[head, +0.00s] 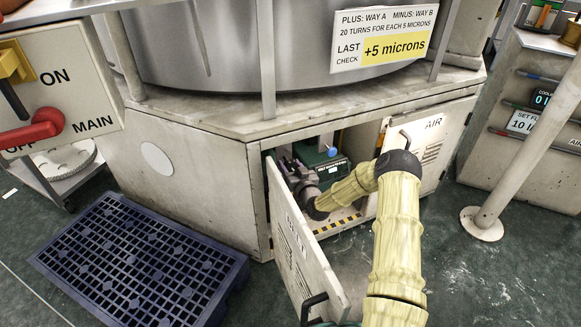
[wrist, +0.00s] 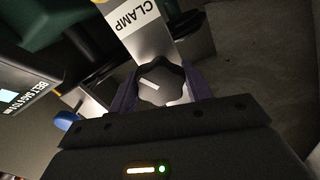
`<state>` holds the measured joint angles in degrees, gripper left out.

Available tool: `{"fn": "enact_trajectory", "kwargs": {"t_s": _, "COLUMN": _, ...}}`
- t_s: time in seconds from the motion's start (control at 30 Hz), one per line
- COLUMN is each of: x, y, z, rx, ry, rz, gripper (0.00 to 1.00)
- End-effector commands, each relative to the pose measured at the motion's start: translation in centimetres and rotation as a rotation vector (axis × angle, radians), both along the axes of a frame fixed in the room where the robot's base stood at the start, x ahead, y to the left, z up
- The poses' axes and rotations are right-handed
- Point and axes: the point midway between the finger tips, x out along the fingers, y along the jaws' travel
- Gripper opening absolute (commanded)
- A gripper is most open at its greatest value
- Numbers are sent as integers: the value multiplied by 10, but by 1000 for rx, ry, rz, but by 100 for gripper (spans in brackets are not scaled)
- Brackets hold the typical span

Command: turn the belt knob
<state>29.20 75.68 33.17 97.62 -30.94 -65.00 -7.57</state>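A black lobed knob (wrist: 160,84) with a white mark on its face is in the middle of the wrist view. My gripper (wrist: 162,92) has a dark finger on each side of it, and both seem to touch it. A pale strip (wrist: 138,30) lettered CLAMP is just beyond the knob. A box lettered BELT SAG (wrist: 22,95) with a lit display is at the left. In the head view, my gripper (head: 305,184) is inside the open cabinet, beside a green unit (head: 329,166). The knob is hidden there.
The open cabinet door (head: 300,255) stands left of my arm, and the AIR door (head: 432,140) is at the right. A blue knob (wrist: 66,121) is close to the gripper's left. A blue plastic pallet (head: 140,262) lies on the floor. A slanted post (head: 520,150) stands at the right.

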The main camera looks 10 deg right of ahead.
Motion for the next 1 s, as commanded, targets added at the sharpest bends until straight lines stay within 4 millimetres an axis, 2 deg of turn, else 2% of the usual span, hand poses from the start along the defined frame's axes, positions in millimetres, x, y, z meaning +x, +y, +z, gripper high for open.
{"fn": "enact_trajectory", "kwargs": {"t_s": 0.27, "x": 0, "y": 0, "z": 0, "rx": -16, "ry": -3, "rz": 0, "gripper": 26}}
{"fn": "enact_trajectory", "kwargs": {"t_s": 0.53, "x": 0, "y": 0, "z": 1, "rx": -106, "ry": -24, "rz": 1, "gripper": 26}}
{"fn": "enact_trajectory", "kwargs": {"t_s": 1.0, "x": -1, "y": 0, "z": 0, "rx": -479, "ry": -111, "rz": 4, "gripper": 26}}
